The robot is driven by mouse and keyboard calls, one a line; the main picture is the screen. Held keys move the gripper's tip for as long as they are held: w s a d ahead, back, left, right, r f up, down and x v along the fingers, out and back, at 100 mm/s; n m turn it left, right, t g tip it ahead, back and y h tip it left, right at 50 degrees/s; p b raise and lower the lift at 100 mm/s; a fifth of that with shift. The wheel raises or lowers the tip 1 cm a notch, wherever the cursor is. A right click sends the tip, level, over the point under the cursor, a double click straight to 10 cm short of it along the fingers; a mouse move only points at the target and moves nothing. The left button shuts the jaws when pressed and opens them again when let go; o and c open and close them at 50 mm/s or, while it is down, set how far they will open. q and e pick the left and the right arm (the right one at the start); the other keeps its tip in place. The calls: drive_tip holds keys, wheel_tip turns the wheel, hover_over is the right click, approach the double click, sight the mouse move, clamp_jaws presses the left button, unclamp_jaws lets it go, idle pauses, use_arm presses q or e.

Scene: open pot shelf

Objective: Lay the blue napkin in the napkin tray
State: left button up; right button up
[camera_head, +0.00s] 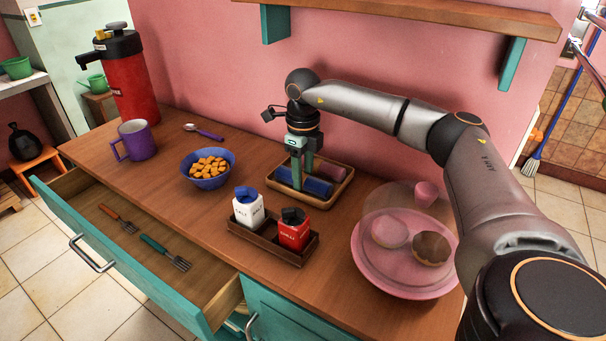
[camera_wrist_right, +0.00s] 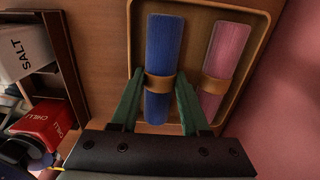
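The blue napkin (camera_wrist_right: 165,48) is a roll with a tan ring around its middle. It lies inside the wooden napkin tray (camera_head: 336,195), beside a rolled pink napkin (camera_wrist_right: 227,48) with a like ring. In the head view the blue napkin (camera_head: 318,187) is partly hidden by my right gripper (camera_head: 303,183), which points down into the tray. In the wrist view the green fingers of the right gripper (camera_wrist_right: 160,82) are on both sides of the ring, close against it. Whether the roll touches the tray floor is hard to tell. My left gripper is not in view.
A salt and chilli caddy (camera_head: 262,242) stands in front of the tray. A pink plate (camera_head: 400,286) with doughnuts under a clear cover is to its right. A blue bowl (camera_head: 209,182) stands left. A drawer with forks (camera_head: 166,255) is open. A shelf (camera_head: 440,14) hangs above.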

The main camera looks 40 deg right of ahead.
drive_tip(key=o, duration=0.5)
drive_tip(key=shift+r, duration=0.1)
wheel_tip(320, 180, up, 7)
drive_tip(key=shift+r+p, duration=0.2)
drive_tip(key=shift+p, duration=0.15)
idle(0.5)
